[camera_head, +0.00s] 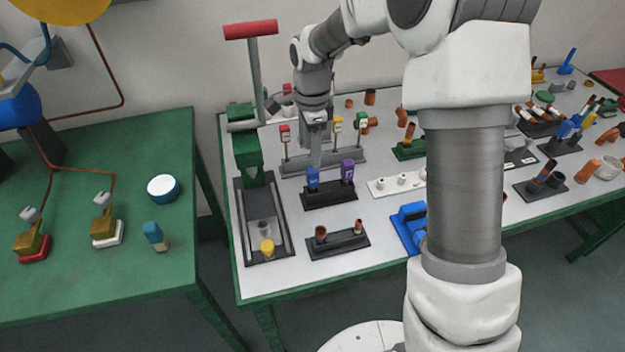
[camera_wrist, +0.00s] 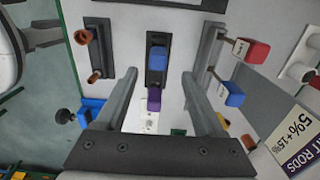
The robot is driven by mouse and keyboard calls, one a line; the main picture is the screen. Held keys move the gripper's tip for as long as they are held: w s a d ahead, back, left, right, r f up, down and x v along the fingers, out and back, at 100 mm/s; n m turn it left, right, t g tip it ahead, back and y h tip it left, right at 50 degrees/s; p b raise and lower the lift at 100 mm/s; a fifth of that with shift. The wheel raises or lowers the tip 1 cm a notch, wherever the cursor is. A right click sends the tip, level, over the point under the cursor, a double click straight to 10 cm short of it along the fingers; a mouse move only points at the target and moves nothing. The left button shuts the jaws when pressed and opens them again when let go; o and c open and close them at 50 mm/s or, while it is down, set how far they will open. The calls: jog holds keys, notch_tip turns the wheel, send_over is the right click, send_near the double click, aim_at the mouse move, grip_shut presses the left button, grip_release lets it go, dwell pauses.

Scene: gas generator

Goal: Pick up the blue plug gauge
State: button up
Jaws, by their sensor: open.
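The blue plug gauge (camera_head: 313,178) stands upright in the left place of a small black stand (camera_head: 330,197) on the grey-topped table. A purple plug gauge (camera_head: 347,171) stands beside it in the same stand. In the wrist view the blue plug gauge (camera_wrist: 158,58) shows between and just beyond the fingertips, with the purple one (camera_wrist: 153,100) nearer the palm side of the picture. My gripper (camera_wrist: 160,74) is open and empty, pointing down above the stand. It also shows in the head view (camera_head: 316,160), just behind and above the blue gauge.
A grey rack (camera_head: 350,161) with tagged upright posts stands close behind. A black stand with copper fittings (camera_head: 338,244) lies in front. A green press with a red handle (camera_head: 250,29) rises at the left. A white block (camera_head: 383,188) and a blue device (camera_head: 408,222) lie to the right.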

aim_at(312, 169)
jog(key=f, duration=0.8)
jog(key=shift+s+f, duration=0.2)
jog(key=shift+f, duration=0.1)
grip_shut()
jog(key=shift+r, duration=0.1)
